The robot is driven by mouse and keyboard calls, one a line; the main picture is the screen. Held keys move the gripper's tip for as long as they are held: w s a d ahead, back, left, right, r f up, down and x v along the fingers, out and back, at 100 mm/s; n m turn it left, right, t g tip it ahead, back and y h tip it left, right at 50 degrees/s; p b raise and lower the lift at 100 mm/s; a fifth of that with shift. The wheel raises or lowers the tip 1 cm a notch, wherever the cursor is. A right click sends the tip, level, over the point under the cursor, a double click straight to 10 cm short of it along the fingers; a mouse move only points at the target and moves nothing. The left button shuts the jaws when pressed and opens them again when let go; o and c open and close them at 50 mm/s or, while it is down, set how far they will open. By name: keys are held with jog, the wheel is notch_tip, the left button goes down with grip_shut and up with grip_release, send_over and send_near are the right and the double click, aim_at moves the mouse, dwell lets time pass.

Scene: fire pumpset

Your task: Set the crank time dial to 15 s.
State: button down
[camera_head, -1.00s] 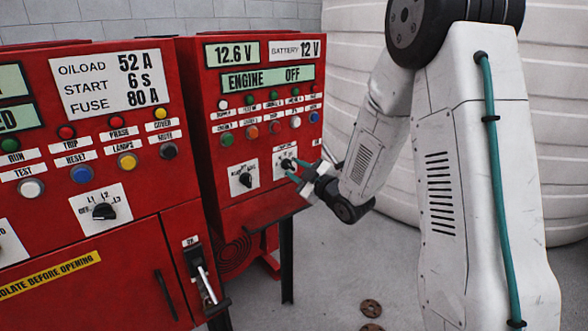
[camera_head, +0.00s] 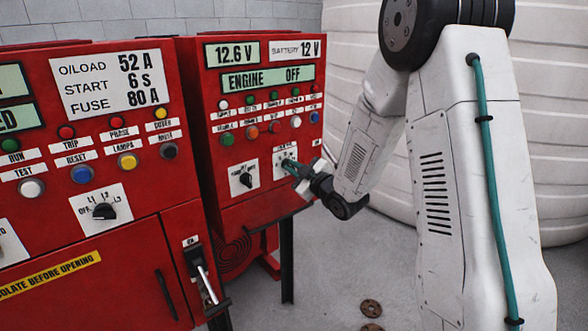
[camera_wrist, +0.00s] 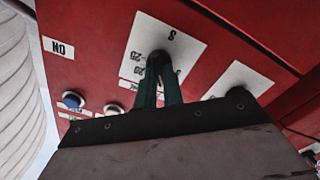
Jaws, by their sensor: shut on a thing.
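The right red cabinet carries a white dial plate (camera_head: 279,153) at its lower right, and the plate also shows in the wrist view (camera_wrist: 186,45). The dial's dark round knob (camera_wrist: 158,61) sits on this plate. My gripper (camera_head: 289,166) is at the plate, and its green fingers (camera_wrist: 160,78) are shut on the knob from both sides. The fingers hide most of the knob and part of the scale. An "S" and a few numbers, seen upside down, show beside the knob. I cannot tell which mark the knob points at.
A second selector dial (camera_head: 241,179) is close to the left of the gripped one. Colored buttons and lamps sit above, including a blue one (camera_wrist: 72,99). The left red cabinet (camera_head: 120,250) stands nearer. A pale ribbed tank (camera_head: 500,180) is behind my arm.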

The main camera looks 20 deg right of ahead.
jog(key=m, duration=0.3)
jog(key=shift+d, duration=0.1)
jog(key=shift+d+m, duration=0.1)
jog(key=shift+m, duration=2)
jog(key=c, duration=1.5)
grip_release()
jog(key=v, duration=0.7)
jog(key=shift+s+d, duration=0.1)
jog(key=shift+s, duration=0.25)
